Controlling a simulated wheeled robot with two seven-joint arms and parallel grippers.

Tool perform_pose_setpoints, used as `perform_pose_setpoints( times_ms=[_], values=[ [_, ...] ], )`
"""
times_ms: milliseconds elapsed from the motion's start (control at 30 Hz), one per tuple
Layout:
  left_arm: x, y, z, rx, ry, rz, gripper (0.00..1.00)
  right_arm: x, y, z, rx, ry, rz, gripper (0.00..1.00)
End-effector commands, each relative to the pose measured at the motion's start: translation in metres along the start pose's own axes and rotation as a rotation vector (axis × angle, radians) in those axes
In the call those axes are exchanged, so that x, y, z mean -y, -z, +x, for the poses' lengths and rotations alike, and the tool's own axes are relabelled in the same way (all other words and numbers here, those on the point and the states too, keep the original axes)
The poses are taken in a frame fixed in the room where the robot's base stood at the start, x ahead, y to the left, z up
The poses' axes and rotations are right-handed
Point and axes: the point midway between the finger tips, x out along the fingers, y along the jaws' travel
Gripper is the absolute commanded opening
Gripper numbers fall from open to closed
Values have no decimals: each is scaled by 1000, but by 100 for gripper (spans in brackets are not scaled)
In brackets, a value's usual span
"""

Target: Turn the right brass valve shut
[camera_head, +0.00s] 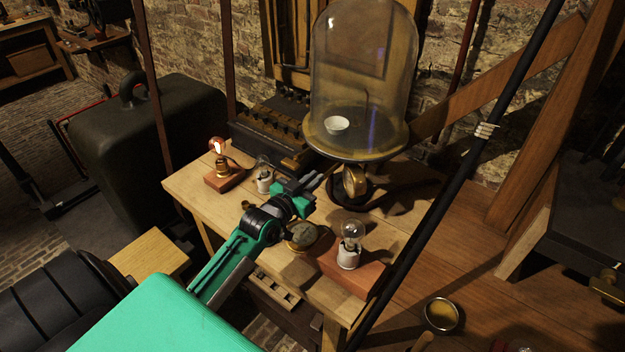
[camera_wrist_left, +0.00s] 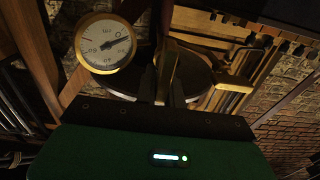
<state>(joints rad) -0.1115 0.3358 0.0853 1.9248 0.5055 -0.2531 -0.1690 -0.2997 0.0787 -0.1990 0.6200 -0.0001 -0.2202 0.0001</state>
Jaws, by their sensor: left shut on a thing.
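A glass bell jar (camera_head: 362,75) stands on a round dark plate with a brass rim, with a small white cup (camera_head: 336,125) inside. A pressure gauge (camera_head: 354,182) sits under the plate; its white dial (camera_wrist_left: 105,43) is large in the wrist view. My left gripper (camera_head: 326,176) reaches under the plate's left side, just left of the gauge. In the wrist view its dark fingers (camera_wrist_left: 163,85) are shut on an upright flat brass piece (camera_wrist_left: 168,68), seemingly a valve handle. I cannot tell which valve it is. The head view hides the grip. My right gripper is out of view.
On the wooden table (camera_head: 190,183) stand a lit bulb on a wooden base (camera_head: 222,178), a small glass jar (camera_head: 264,178) and another bulb in a white holder (camera_head: 350,245), close to my left arm. A dark slanted pole (camera_head: 455,180) crosses the right side.

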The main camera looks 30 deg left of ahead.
Motion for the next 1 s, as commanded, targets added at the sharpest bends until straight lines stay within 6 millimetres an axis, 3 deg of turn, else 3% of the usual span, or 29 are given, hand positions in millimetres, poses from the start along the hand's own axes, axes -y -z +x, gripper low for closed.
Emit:
perform_pose_setpoints(
  times_ms=[367, 1000],
  values=[
    [-6, 2, 0, -1, -2, 223, 0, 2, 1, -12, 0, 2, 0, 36],
    [-18, -7, 0, -1, -1, 831, 0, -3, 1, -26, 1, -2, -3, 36]
  ],
)
